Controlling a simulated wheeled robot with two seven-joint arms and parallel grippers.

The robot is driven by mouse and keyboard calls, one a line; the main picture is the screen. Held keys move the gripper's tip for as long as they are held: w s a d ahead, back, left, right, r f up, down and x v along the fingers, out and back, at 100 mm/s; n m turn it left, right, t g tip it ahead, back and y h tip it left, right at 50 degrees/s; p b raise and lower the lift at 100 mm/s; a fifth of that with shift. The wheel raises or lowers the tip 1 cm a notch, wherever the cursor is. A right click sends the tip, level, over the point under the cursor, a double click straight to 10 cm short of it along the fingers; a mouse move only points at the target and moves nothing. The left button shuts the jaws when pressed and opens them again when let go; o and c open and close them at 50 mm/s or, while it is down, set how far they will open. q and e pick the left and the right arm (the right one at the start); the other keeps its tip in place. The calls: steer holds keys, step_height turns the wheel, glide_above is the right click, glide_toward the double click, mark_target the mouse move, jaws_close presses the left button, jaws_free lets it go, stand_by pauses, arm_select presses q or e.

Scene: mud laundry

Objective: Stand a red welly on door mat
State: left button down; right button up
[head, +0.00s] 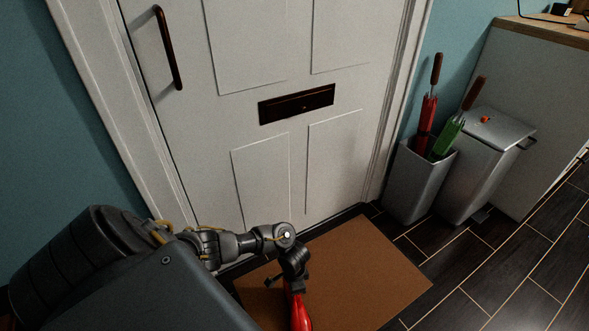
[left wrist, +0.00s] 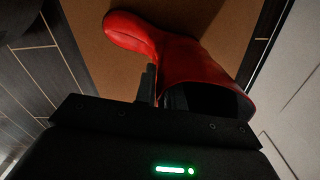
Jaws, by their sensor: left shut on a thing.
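The door mat (head: 372,262) is a brown rectangle on the floor in front of the white door. It also shows behind the boot in the left wrist view (left wrist: 87,52). A red welly (head: 300,312) is over the mat near the bottom of the head view, partly hidden by my gripper. In the left wrist view the red welly (left wrist: 195,62) shows its foot, shaft and dark opening. My left gripper (head: 290,282) is shut on the welly's shaft near its top. I cannot tell whether the sole touches the mat. My right gripper is out of view.
The closed white door (head: 300,60) stands behind the mat. To the right are a grey umbrella stand (head: 420,180) with a red and a green umbrella, a grey lidded bin (head: 485,165) and a cabinet (head: 545,110). Dark tiled floor (head: 490,290) is clear at right.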

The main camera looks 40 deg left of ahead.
arm_select(q)
steer(key=shift+f, duration=0.2)
stand_by(0.5)
steer(key=shift+f, duration=0.2)
steer(key=c, duration=0.9)
jaws_free()
